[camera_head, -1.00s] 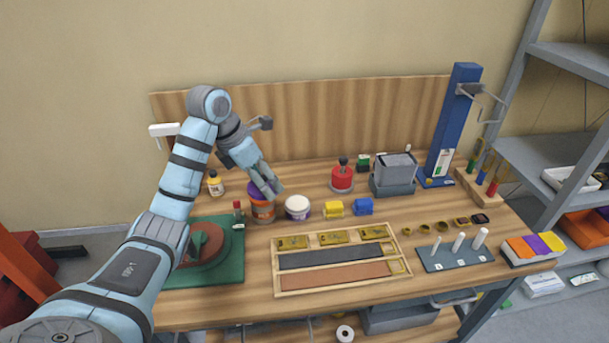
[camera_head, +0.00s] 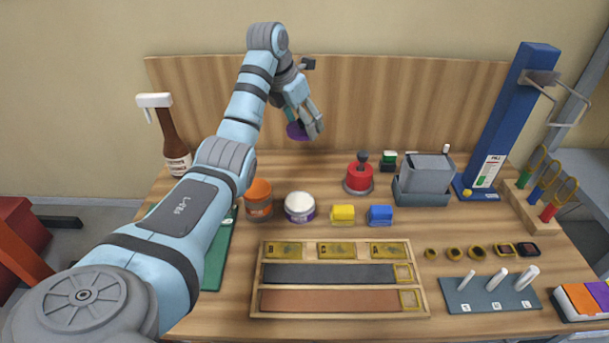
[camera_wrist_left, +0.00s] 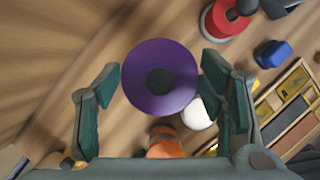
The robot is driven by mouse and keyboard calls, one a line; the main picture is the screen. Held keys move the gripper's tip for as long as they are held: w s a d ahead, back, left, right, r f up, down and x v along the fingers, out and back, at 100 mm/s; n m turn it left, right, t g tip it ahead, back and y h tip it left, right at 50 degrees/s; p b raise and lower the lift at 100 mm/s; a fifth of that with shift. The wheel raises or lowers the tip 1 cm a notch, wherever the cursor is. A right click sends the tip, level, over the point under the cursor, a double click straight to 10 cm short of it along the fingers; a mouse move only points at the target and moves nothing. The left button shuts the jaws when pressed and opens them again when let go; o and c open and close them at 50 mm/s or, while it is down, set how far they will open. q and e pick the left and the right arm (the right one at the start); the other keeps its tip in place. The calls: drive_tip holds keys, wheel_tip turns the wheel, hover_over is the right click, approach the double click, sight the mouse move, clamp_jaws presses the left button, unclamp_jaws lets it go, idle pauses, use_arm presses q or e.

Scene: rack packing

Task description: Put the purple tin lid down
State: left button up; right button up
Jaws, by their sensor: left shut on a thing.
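My left gripper (camera_head: 310,128) is shut on the purple tin lid (camera_head: 296,131) and holds it in the air above the back of the bench. In the left wrist view the lid (camera_wrist_left: 150,98) is a purple disc with a dark round centre, between the two green-padded fingers (camera_wrist_left: 158,100). The orange tin (camera_head: 258,203) stands on the bench below, nearer to me, without the lid on it. It shows partly in the left wrist view (camera_wrist_left: 164,145). My right gripper is not in view.
A white-lidded jar (camera_head: 299,207) stands right of the orange tin, then a yellow block (camera_head: 342,216) and a blue block (camera_head: 380,215). A red round object (camera_head: 358,180) stands behind them. A brown bottle (camera_head: 174,145) is at the back left. The bench behind the jar looks clear.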

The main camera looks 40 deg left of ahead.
sight(307, 178)
use_arm(q)
drive_tip(key=f, duration=0.8)
drive_tip(key=f+b, duration=0.1)
drive_tip(key=f, duration=0.7)
drive_tip(key=shift+w+d, duration=0.1)
drive_tip(key=shift+w, duration=0.2)
drive_tip(key=o, duration=0.9)
drive_tip(key=shift+b, duration=0.3)
drive_tip(key=shift+o, duration=0.2)
drive_tip(key=shift+r, duration=0.3)
drive_tip(key=p+v, duration=0.1)
drive_tip(key=v, duration=1)
drive_tip(key=shift+r, duration=0.25)
